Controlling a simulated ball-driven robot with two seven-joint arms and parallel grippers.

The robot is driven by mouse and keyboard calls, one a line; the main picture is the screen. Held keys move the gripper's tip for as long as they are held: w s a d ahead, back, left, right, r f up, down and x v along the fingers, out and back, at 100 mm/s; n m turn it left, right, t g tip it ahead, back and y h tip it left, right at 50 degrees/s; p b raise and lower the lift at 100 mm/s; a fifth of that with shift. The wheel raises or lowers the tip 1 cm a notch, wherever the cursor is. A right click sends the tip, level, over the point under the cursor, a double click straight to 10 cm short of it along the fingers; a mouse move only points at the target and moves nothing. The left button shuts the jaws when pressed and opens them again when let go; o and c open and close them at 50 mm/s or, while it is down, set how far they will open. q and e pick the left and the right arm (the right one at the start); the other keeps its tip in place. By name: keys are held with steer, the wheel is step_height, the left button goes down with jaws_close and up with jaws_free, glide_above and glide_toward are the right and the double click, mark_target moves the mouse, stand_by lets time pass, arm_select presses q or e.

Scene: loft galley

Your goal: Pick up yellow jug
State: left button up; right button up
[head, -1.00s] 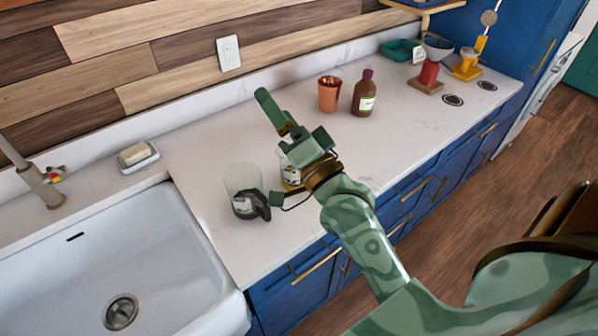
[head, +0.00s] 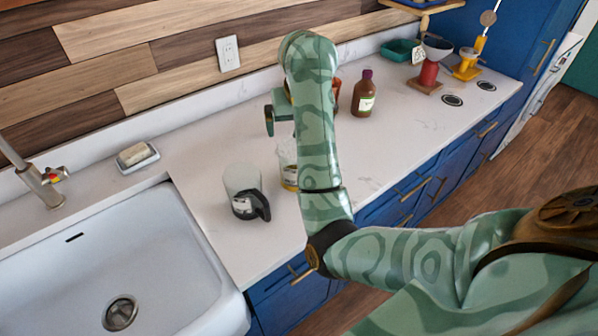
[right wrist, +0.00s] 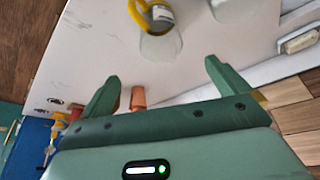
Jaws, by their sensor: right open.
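The yellow jug (head: 289,178) stands on the white counter in the head view, partly hidden behind my right arm; a strip of clear body, a label and some yellow show. My left gripper is not in view.
A clear jug with a black handle (head: 243,192) stands left of the yellow jug, near the sink (head: 130,260). A copper cup (right wrist: 138,97), a brown bottle (head: 364,95) and a soap dish (head: 137,157) stand towards the wall.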

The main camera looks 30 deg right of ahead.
steer(key=b, duration=0.8)
glide_toward(287, 151)
steer(key=s+f, duration=0.3)
steer(key=b+x, duration=0.3)
steer(key=x, duration=0.2)
steer(key=shift+s+d, duration=0.2)
steer(key=shift+r, duration=0.15)
steer(key=shift+c, duration=0.7)
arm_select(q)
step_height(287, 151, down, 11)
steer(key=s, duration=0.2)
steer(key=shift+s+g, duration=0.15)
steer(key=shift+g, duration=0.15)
arm_select(e)
steer(key=c, duration=0.9)
